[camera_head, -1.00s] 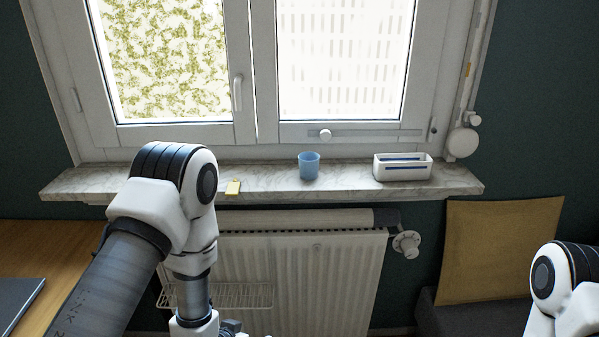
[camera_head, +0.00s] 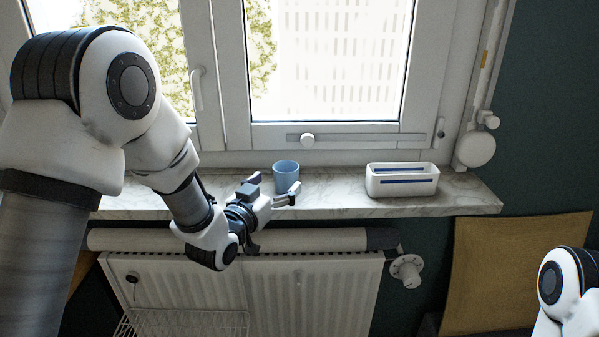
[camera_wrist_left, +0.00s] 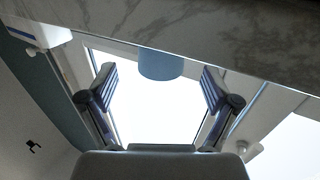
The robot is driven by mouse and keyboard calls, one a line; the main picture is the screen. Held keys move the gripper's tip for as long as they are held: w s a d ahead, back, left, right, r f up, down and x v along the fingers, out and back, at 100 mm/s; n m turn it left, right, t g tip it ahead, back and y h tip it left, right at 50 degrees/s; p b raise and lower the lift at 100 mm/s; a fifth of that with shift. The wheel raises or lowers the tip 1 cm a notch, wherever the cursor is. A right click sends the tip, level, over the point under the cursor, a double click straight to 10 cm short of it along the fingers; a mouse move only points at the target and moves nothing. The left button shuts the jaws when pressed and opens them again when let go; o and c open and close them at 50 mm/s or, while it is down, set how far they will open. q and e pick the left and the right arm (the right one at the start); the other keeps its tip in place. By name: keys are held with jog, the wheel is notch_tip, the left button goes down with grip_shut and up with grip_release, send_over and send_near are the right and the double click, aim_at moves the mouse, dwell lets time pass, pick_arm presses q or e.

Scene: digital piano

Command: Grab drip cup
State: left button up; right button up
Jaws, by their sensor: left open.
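The drip cup, a small light-blue cup (camera_head: 286,172), stands upright on the marble windowsill (camera_head: 330,203). My left gripper (camera_head: 274,187) is open at the sill's front edge, just in front of the cup. In the left wrist view the picture is upside down, and the cup (camera_wrist_left: 160,65) shows between the two spread fingers of the left gripper (camera_wrist_left: 160,88), beyond their tips. The fingers hold nothing; I cannot tell if one touches the cup. My right gripper is out of view.
A white box with blue stripes (camera_head: 402,183) stands on the sill to the cup's right, with clear sill between them. The window (camera_head: 340,134) rises behind. A radiator (camera_head: 310,290) is below the sill. A brown board (camera_head: 510,275) leans at the right.

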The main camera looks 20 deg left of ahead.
aim_at(280, 175)
pick_arm(q)
jog(key=shift+w+a+r, duration=0.1)
jog(key=shift+a+r, duration=0.05)
jog(key=shift+r, duration=0.45)
jog(key=w, duration=0.3)
jog(key=w+d+p, duration=0.1)
jog(key=w, duration=0.1)
jog(key=shift+w+d+f, duration=0.1)
jog(key=shift+w+f, duration=0.1)
jog(key=shift+f, duration=0.05)
jog(key=shift+s+r, duration=0.15)
jog(key=shift+s, duration=0.1)
jog(key=shift+w, duration=0.1)
jog(key=c, duration=1.1)
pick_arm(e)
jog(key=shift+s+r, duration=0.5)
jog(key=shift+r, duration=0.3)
